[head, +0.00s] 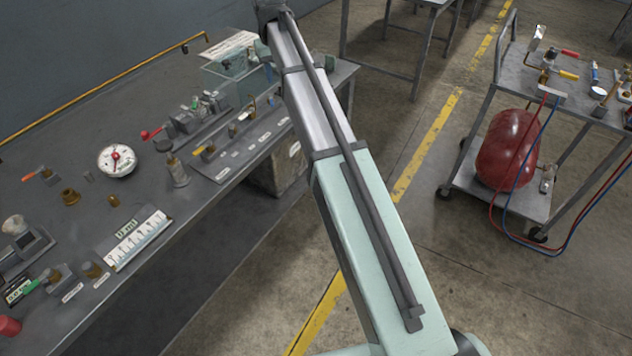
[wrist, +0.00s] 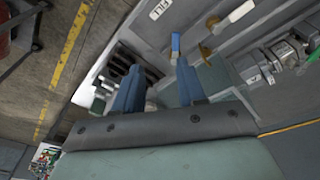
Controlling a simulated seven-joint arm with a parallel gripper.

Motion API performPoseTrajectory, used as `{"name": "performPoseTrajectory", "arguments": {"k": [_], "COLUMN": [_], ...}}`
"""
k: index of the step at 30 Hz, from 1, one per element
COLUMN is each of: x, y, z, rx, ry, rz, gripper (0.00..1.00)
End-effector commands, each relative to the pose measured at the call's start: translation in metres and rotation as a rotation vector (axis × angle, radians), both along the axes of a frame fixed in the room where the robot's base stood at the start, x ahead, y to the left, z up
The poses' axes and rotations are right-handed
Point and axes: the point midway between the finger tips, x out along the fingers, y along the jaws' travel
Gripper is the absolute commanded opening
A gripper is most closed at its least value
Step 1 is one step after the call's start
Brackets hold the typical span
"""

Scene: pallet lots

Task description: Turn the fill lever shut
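In the wrist view, a FILL label (wrist: 160,9) lies on the grey panel (wrist: 218,38), just above a lever with a blue handle (wrist: 175,43). A lever with a yellow handle (wrist: 208,50) is to its right. My gripper (wrist: 159,67) has its two blue fingers apart, with nothing seen held between them. The blue handle is just past the right fingertip; I cannot tell if they touch.
The grey bench (head: 200,215) carries a round gauge (head: 118,160), a clear box (head: 222,80) and several brass fittings. A cart (head: 515,200) with a red tank (head: 507,148) and hoses stands at right. The floor between is clear.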

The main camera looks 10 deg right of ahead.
Motion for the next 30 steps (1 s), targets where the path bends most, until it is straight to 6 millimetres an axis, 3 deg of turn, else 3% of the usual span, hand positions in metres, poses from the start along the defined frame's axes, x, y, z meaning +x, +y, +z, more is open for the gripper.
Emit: {"name": "performPoseTrajectory", "arguments": {"k": [30], "x": [-0.085], "y": [-0.035], "z": [-0.138], "rx": [-0.050], "ry": [0.069], "rz": [-0.028], "gripper": [0.40]}}
